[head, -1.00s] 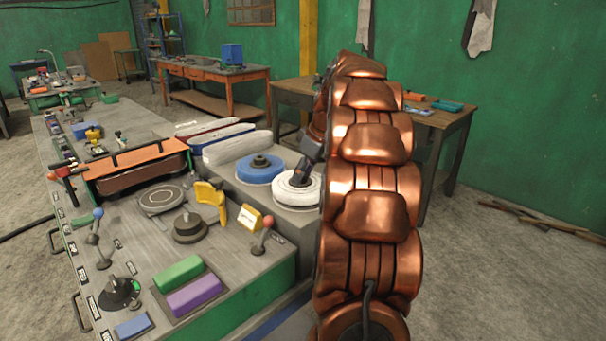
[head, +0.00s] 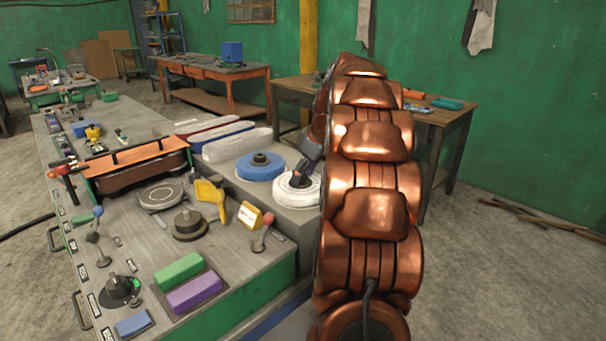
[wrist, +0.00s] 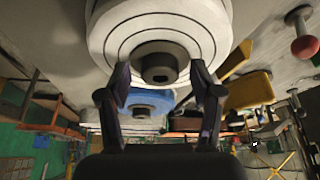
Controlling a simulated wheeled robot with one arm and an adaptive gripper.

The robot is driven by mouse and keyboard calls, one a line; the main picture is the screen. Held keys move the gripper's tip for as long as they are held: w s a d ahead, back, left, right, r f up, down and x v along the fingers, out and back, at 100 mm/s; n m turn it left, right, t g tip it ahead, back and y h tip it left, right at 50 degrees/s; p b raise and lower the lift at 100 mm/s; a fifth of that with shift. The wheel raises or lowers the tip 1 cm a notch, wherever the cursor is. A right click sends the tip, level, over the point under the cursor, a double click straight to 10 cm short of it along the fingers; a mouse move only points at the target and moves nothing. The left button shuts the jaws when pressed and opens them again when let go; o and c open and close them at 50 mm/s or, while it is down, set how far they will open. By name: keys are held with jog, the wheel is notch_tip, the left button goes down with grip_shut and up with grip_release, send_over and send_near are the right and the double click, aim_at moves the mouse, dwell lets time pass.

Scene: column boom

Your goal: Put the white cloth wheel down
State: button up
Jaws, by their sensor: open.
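The white cloth wheel (head: 284,192) lies flat on the grey ledge at the right of the bench, just in front of the blue wheel (head: 257,173). My gripper (head: 300,174) is at its dark centre hub, partly hidden by my arm. In the wrist view, which looks upside down, the white wheel (wrist: 110,38) fills the top. Its dark hub (wrist: 160,66) shows between the tips of my gripper (wrist: 161,78). The fingers are spread, with a gap on each side of the hub. The wheel's right edge is hidden behind my arm in the head view.
Several long cloth rolls (head: 235,146) lie behind the wheels. A yellow scoop-like piece (head: 212,198), a dark round knob (head: 189,224) and a red-tipped lever (head: 266,226) stand on the bench to the left. A wooden table (head: 455,118) stands behind my arm.

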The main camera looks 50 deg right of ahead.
jog(key=shift+r, duration=0.25)
jog(key=b+v, duration=0.2)
jog(key=v, duration=0.9)
jog(key=shift+s+r, duration=0.25)
jog(key=shift+r, duration=0.05)
jog(key=s+a+f+g, duration=0.1)
jog(key=a+f, duration=0.2)
jog(key=a, duration=0.6)
jog(key=s+a+f+m+g+y, duration=0.1)
jog(key=a+f, duration=0.2)
jog(key=a, duration=0.6)
jog(key=s+a+f+g, duration=0.1)
jog(key=a+f, duration=0.1)
jog(key=a, duration=0.6)
jog(key=s+a+f+m+g+h, duration=0.1)
jog(key=s+a+f, duration=0.5)
jog(key=s, duration=0.5)
jog(key=s+a+f+g+h, duration=0.1)
jog(key=s+a+f+g, duration=0.1)
jog(key=s+a+f, duration=0.4)
jog(key=s+f, duration=0.4)
jog(key=s, duration=0.1)
jog(key=shift+s+a+m, duration=0.2)
jog(key=shift+m, duration=0.2)
